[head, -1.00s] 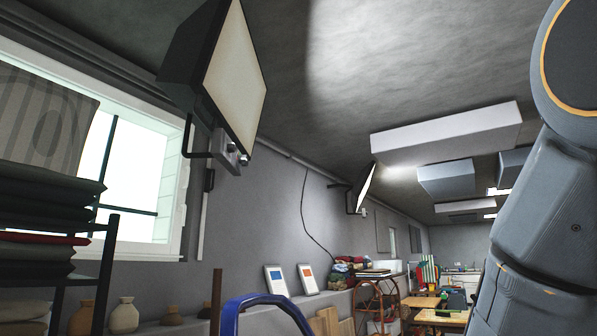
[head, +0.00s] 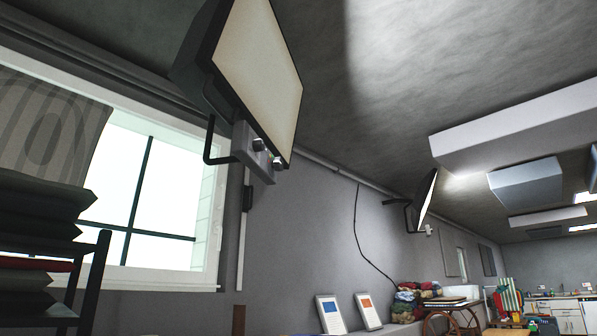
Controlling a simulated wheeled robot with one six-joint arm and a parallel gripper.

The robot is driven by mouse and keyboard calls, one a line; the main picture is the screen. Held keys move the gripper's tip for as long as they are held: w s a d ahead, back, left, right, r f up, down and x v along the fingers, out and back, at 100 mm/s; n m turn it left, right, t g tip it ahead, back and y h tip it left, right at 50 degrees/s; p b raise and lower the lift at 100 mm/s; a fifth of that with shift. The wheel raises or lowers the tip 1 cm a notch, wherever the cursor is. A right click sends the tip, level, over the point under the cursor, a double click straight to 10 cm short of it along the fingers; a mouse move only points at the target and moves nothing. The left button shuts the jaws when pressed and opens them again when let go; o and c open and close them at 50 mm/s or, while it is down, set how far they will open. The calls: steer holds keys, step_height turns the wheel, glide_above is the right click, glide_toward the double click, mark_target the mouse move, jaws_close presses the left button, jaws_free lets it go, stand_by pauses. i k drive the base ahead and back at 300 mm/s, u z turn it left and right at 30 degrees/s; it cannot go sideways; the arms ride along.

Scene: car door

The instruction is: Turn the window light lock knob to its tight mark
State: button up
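The window light (head: 258,75) is a large framed panel with a pale face, mounted high on the wall beside the window (head: 145,200). A grey control box (head: 254,156) hangs at its lower edge with small knobs; one knob (head: 260,144) sits at its upper part and another (head: 278,162) lower right. Which of these is the lock knob, and its marks, are too small to tell. My gripper is not in view.
A second wall light (head: 425,200) is farther along the wall. A rack with stacked dark cushions (head: 35,225) stands at the left. Two small framed cards (head: 330,315) and folded cloths (head: 410,300) are low down. White boxes (head: 520,125) hang from the ceiling.

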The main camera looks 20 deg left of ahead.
mark_target(277, 164)
steer(key=u, duration=0.25)
steer(key=i, duration=0.75)
steer(key=u, duration=0.45)
